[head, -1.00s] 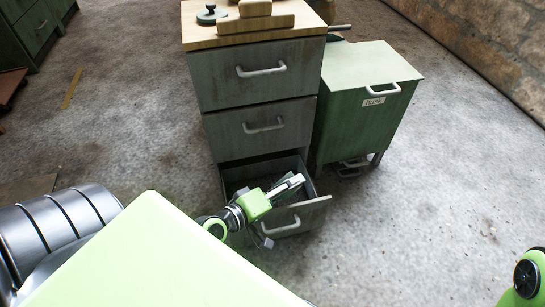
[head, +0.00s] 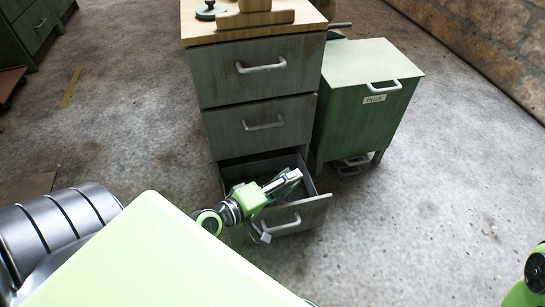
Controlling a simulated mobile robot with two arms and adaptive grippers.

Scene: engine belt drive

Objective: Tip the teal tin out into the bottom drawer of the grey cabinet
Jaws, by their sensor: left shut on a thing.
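The grey cabinet (head: 262,88) stands in the middle of the head view, and its bottom drawer (head: 308,213) is pulled open. My left gripper (head: 288,180) is over the open drawer, reaching in from the lower left. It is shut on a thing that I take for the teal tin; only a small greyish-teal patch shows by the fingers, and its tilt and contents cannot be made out. The drawer's inside is dark and partly covered by my gripper. My right gripper is out of view.
A green bin (head: 359,123) labelled "husk" stands close on the cabinet's right. The cabinet's upper two drawers are shut. The concrete floor at right is clear.

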